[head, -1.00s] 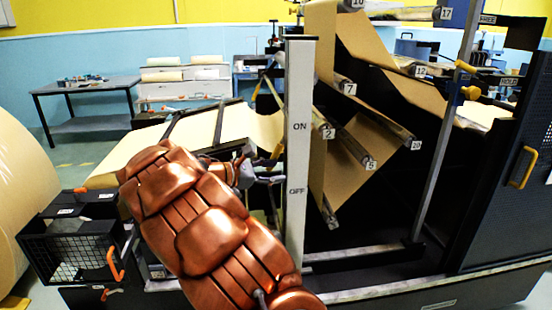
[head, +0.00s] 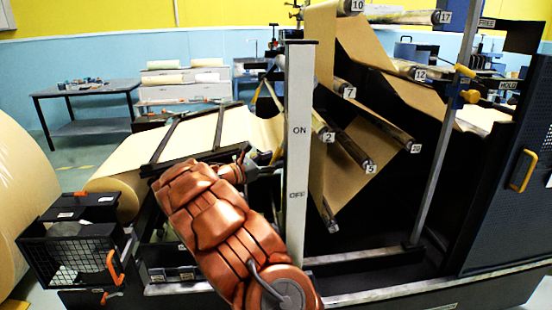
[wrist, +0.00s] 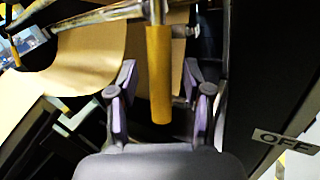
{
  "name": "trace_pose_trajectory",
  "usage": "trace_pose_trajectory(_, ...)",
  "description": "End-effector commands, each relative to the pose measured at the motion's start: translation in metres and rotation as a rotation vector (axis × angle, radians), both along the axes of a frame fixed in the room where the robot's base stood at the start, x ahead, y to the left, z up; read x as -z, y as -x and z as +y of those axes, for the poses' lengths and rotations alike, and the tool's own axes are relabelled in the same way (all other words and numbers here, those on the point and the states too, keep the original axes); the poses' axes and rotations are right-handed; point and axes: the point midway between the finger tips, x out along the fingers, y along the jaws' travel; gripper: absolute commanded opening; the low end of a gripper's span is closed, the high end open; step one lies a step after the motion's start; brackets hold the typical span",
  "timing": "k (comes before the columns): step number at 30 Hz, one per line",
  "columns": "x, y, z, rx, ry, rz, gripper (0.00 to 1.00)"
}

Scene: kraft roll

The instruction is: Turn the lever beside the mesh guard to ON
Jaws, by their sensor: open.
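A pale post (head: 299,150) carries the ON label (head: 299,130) above the OFF label (head: 298,195) in the head view. The OFF label also shows at the right of the wrist view (wrist: 285,141). A lever with a yellow cylindrical handle (wrist: 159,85) hangs down the middle of the wrist view. My gripper (wrist: 160,95) is open, with one finger on each side of the handle and visible gaps between. In the head view my gripper is mostly hidden beside the post, behind my copper arm. The lever's exact setting is hard to tell.
A black mesh cage (head: 75,250) with orange handles stands at left. Numbered rollers with kraft paper (head: 345,185) fill the machine right of the post. A dark mesh panel (head: 525,140) with a yellow handle is at far right. Rails and paper crowd the gripper's surroundings.

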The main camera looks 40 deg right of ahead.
Motion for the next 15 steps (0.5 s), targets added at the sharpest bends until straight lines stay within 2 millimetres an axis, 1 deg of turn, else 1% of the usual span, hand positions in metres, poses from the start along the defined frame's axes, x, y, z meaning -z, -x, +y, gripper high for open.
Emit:
trace_pose_trajectory(1, -0.001, 0.001, -0.006, 0.003, -0.001, 0.000, 0.50)
trace_pose_trajectory(6, 0.000, 0.002, -0.017, 0.001, -0.001, -0.001, 0.50)
trace_pose_trajectory(15, 0.000, 0.002, -0.018, 0.000, -0.001, -0.001, 0.50)
